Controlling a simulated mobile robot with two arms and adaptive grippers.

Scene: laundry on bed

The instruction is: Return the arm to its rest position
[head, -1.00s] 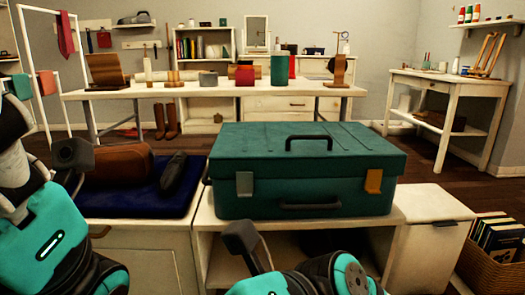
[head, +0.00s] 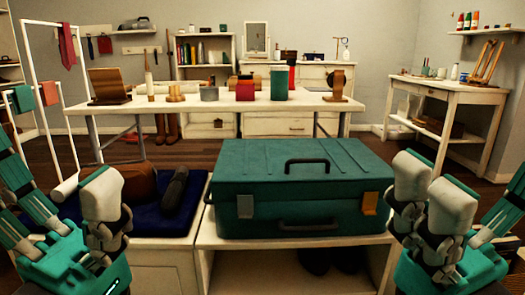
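My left gripper (head: 58,190) is raised at the left edge, its fingers spread apart with nothing between them. It is in front of the left side of a dark blue mat. My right gripper (head: 462,190) is raised at the right, also with spread, empty fingers. It is just right of a green case (head: 300,190), overlapping its right edge in the picture; I cannot tell whether they touch. The case is closed and lies flat, with a grey latch on the left and an orange one on the right.
The case stands on a white low cabinet (head: 225,262). On the blue mat (head: 155,222) lie a brown rolled item (head: 128,180) and a dark elongated item (head: 176,188). Behind is a white table (head: 215,107) with several objects. A side table (head: 440,87) stands at right.

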